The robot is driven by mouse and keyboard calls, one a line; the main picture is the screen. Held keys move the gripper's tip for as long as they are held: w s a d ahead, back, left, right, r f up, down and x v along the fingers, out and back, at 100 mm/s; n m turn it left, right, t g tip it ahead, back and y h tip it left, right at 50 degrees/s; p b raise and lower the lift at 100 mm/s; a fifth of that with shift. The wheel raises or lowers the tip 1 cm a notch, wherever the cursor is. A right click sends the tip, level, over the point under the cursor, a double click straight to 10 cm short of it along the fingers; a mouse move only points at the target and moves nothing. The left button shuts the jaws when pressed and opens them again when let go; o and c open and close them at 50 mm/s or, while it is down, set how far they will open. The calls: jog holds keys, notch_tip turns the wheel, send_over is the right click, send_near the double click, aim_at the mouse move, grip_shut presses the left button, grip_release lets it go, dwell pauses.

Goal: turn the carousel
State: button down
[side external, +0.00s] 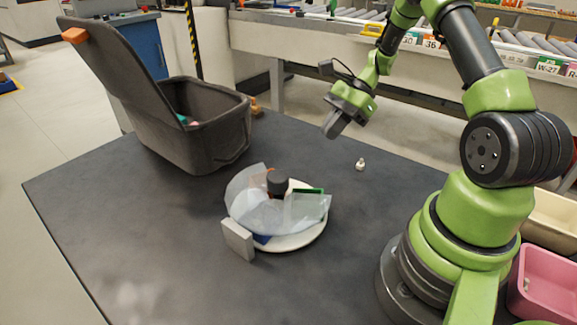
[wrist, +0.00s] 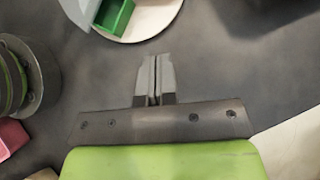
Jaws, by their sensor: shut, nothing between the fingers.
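The carousel (side external: 300,236) is a round white disc on the dark table. It carries a translucent curved cover (side external: 258,205), a dark knob (side external: 277,182) at its centre, and green and blue parts. A grey block (side external: 238,240) stands at its front left edge. In the wrist view the carousel's white rim (wrist: 152,22) and a green box (wrist: 114,15) on it show at the top; the rest is cut off. My gripper (side external: 332,130) is above the table, behind and to the right of the carousel and apart from it. Its fingers (wrist: 154,62) are shut and empty.
A dark bin (side external: 205,150) with a raised lid (side external: 120,60) stands at the back left. A small white object (side external: 360,164) lies on the table (side external: 150,250) right of the carousel. A pink bin (side external: 548,285) is at the right edge. The front left of the table is clear.

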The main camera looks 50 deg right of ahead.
jog(key=m, duration=0.1)
send_near(294, 181)
jog(key=shift+t, duration=0.3)
jog(key=x, duration=0.5)
jog(key=shift+a+r, duration=0.3)
jog(key=shift+a, duration=0.15)
jog(key=shift+w+a, duration=0.3)
jog(key=shift+a, duration=0.25)
jog(key=shift+w+a, duration=0.25)
jog(key=shift+a, duration=0.3)
jog(key=shift+w+a, duration=0.3)
jog(key=shift+a, duration=0.35)
jog(key=shift+w, duration=0.1)
jog(key=shift+w+a, duration=0.25)
jog(key=shift+w, duration=0.2)
